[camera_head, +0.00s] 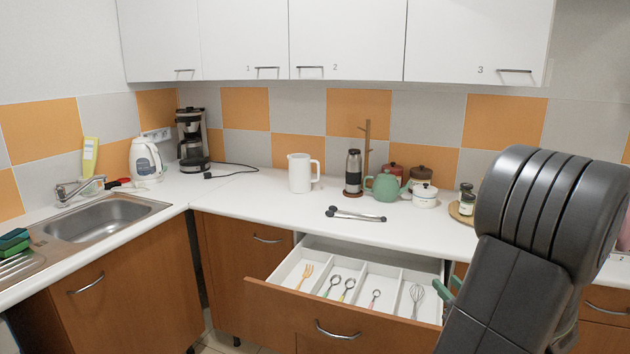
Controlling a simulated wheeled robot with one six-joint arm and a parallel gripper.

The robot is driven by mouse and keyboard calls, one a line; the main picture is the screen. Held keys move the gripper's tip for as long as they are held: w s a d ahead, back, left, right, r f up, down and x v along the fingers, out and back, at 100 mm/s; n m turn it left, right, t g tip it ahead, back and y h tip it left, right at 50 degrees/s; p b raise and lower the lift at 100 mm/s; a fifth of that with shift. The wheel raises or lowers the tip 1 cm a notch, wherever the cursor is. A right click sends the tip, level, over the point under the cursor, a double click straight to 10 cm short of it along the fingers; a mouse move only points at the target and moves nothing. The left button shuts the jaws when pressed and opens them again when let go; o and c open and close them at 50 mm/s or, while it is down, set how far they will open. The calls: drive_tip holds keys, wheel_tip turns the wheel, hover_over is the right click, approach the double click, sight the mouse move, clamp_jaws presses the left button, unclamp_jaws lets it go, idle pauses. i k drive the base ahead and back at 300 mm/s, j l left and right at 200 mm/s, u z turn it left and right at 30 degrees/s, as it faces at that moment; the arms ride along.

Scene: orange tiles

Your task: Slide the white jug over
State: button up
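The white jug (300,173) stands upright on the white counter, left of the middle, with its handle to the right. My dark arm fills the lower right of the view. Two green fingertips of my gripper (448,287) show at the arm's left edge, near the right end of the open drawer. They stand apart, with nothing seen between them. The rest of my gripper is hidden behind the arm. It is well to the right of the jug and lower, not touching it.
An open drawer (281,291) with utensils juts out below the counter. A dark metal tool (357,216) lies in front and right of the jug. A flask (353,174) and green teapot (384,187) stand to its right. A cable (229,167) lies left; counter there is mostly clear.

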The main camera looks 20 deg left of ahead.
sight(301, 173)
drive_tip(key=i+j+z, duration=0.1)
drive_tip(key=j, duration=0.3)
drive_tip(key=i+j, duration=0.25)
drive_tip(key=j, duration=0.15)
drive_tip(key=i+j+z, duration=0.15)
drive_tip(key=j, duration=0.25)
drive_tip(key=i+j, duration=0.2)
drive_tip(key=j, duration=0.25)
drive_tip(key=i+j+z, duration=0.15)
drive_tip(key=j, duration=0.25)
drive_tip(key=i+j, duration=0.15)
drive_tip(key=j, duration=0.3)
drive_tip(key=i+j+z, duration=0.15)
drive_tip(key=j, duration=0.3)
drive_tip(key=i+j+z, duration=0.1)
drive_tip(key=j, duration=0.35)
drive_tip(key=i+j, duration=0.15)
drive_tip(key=i, duration=0.15)
drive_tip(key=i+j, duration=0.15)
drive_tip(key=i+u, duration=0.05)
drive_tip(key=i, duration=0.05)
